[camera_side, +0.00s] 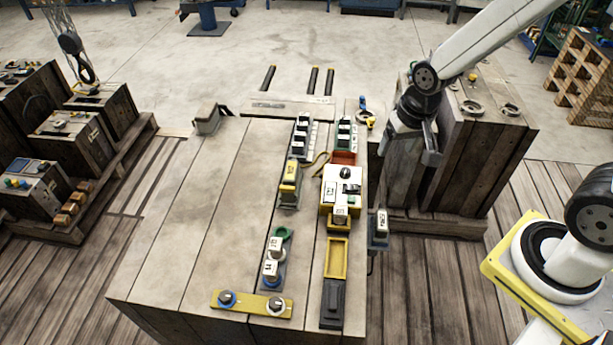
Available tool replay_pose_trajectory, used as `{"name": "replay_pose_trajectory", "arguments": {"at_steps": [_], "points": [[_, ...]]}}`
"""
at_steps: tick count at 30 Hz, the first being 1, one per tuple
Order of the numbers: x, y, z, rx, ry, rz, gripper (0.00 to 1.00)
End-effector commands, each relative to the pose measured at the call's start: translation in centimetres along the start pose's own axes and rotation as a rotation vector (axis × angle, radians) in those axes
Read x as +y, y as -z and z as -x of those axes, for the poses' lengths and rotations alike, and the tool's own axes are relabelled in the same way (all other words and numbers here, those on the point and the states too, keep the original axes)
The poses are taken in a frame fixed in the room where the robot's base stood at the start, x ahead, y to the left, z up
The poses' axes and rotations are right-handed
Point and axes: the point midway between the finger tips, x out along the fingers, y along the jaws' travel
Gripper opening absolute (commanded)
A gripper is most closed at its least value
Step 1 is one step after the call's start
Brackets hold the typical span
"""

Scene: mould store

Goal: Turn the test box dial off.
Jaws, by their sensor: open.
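A yellow and white box (331,207) with a black dial (345,173) on its top stands on the right part of the wooden table; it looks like the test box. White labels sit on and beside it, too small to read. Which way the dial points cannot be made out. My gripper (415,152) is open, to the right of the box and apart from it, beyond the table's right edge and in front of a wooden crate. Nothing shows between its fingers.
A yellow tray (336,240) and dark block lie in front of the box. Labelled fixtures (290,180) stand left of it. A yellow plate with two knobs (252,303) lies at the table's front.

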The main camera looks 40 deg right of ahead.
Motion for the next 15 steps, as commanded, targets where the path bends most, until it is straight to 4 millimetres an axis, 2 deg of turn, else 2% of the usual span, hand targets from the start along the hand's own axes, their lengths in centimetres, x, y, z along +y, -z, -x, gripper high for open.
{"name": "replay_pose_trajectory", "arguments": {"at_steps": [15], "points": [[-1.9, 7.1, -5.9, -0.055, -0.062, -0.763, 0.76]]}}
